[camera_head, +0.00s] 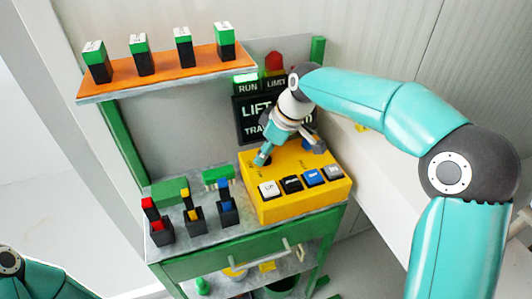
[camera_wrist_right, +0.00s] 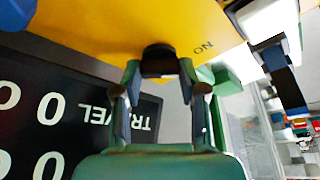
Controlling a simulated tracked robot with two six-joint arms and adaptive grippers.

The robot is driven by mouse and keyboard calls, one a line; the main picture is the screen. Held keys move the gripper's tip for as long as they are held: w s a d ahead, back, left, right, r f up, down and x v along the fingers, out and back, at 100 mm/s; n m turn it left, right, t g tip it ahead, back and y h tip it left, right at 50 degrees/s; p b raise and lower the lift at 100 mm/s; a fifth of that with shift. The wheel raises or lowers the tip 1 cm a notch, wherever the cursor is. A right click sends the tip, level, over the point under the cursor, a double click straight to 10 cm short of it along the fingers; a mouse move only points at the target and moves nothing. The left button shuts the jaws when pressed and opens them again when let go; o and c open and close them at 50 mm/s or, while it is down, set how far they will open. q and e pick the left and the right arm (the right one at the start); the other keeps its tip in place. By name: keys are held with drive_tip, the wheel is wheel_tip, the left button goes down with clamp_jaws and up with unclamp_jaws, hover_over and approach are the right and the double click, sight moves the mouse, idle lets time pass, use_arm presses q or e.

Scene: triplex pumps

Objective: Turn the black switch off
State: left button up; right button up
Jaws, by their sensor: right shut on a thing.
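The yellow control box (camera_head: 300,207) stands on the green bench. In the head view my right gripper (camera_head: 261,158) reaches down to the box's back left part and hides the black switch there. In the right wrist view the black switch (camera_wrist_right: 159,60) sits on the yellow panel (camera_wrist_right: 120,22), with the word ON beside it. My right gripper (camera_wrist_right: 159,78) has its two fingers on either side of the switch, shut on it. The switch's exact setting is hard to read. Only a link of my left arm shows at the lower left; its gripper is out of view.
White, black, blue and grey buttons (camera_head: 291,184) line the box's front. A dark LIFT/TRAVEL display (camera_head: 246,118) stands behind it. Left of the box are black holders with red, yellow and blue levers (camera_head: 195,214). An orange shelf (camera_head: 165,73) holds several green-black blocks above.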

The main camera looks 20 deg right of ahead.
drive_tip(key=m+t+h+b, duration=0.1)
drive_tip(key=m, duration=0.3)
drive_tip(key=shift+a+m, duration=0.1)
drive_tip(key=shift+m, duration=0.2)
drive_tip(key=m+h, duration=0.1)
drive_tip(key=m, duration=0.1)
drive_tip(key=m+h+b, duration=0.1)
drive_tip(key=m, duration=0.1)
drive_tip(key=shift+a+t, duration=0.1)
drive_tip(key=shift+t, duration=0.2)
drive_tip(key=shift+m, duration=0.3)
drive_tip(key=o, duration=0.9)
drive_tip(key=shift+c, duration=0.2)
drive_tip(key=v, duration=1.2)
